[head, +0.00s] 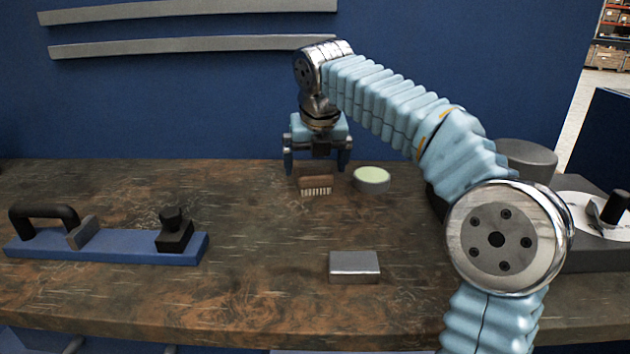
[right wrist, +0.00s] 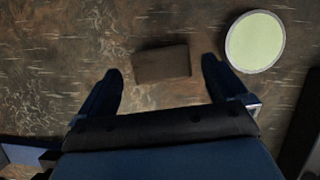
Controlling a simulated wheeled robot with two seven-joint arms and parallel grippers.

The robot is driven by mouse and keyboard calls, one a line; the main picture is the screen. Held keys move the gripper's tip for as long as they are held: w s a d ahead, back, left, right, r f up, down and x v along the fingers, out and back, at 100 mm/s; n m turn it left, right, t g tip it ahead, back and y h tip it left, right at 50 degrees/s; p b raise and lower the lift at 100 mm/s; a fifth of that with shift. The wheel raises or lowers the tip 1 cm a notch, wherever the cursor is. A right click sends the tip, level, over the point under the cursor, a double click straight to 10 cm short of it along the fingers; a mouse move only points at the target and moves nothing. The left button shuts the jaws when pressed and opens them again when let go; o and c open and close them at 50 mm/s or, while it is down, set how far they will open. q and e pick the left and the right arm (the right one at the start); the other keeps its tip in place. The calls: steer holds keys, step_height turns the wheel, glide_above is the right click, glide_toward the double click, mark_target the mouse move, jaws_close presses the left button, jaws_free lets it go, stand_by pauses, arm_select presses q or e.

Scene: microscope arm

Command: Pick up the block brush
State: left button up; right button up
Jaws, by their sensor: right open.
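The block brush (head: 316,184) has a brown wooden body with pale bristles along its lower front edge. It lies on the worktable toward the back, near the middle. My right gripper (head: 317,168) is above it, pointing down, with its fingers apart. In the right wrist view the brush (right wrist: 161,64) shows as a brown block ahead of and between the two open fingertips of my right gripper (right wrist: 162,74). No finger appears to touch it. My left gripper is not in the head view.
A round tin with a pale green top (head: 371,179) stands close right of the brush. A metal block (head: 354,266) lies nearer the front. A blue fixture with a black handle (head: 106,247) is at left. The brown table (head: 250,215) is clear between them. A blue wall rises behind.

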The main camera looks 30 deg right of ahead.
mark_target(315, 171)
steer(key=x, duration=0.3)
steer(key=shift+d+f, duration=0.1)
steer(key=shift+f, duration=0.05)
steer(key=c, duration=0.9)
steer(key=shift+c, duration=0.2)
steer(key=shift+w+r, duration=0.1)
steer(key=shift+r, duration=0.3)
step_height(315, 171, up, 3)
steer(key=s+a+r, duration=0.4)
steer(key=s+r, duration=0.5)
steer(key=s, duration=0.4)
steer(key=shift+s, duration=0.3)
